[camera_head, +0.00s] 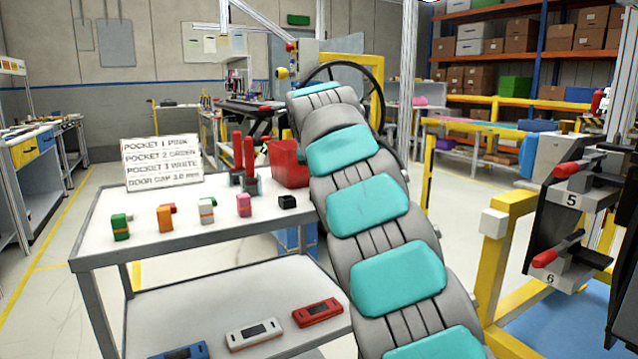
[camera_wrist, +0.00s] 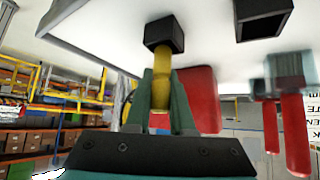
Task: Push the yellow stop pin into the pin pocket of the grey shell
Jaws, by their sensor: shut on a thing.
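In the wrist view my gripper (camera_wrist: 160,78) is shut on the yellow stop pin (camera_wrist: 163,66), with its green-grey fingers on either side. The pin points toward the white table surface at the top of the picture. A black block (camera_wrist: 164,32) is at the pin's far end; I cannot tell whether it is part of the pin or a separate piece. The grey shell and its pin pocket cannot be made out in either view. In the head view my arm hides my gripper and the pin.
The red bin (camera_wrist: 202,98) shows beside the gripper in the wrist view. A yellow-framed rack (camera_head: 515,200) stands right.

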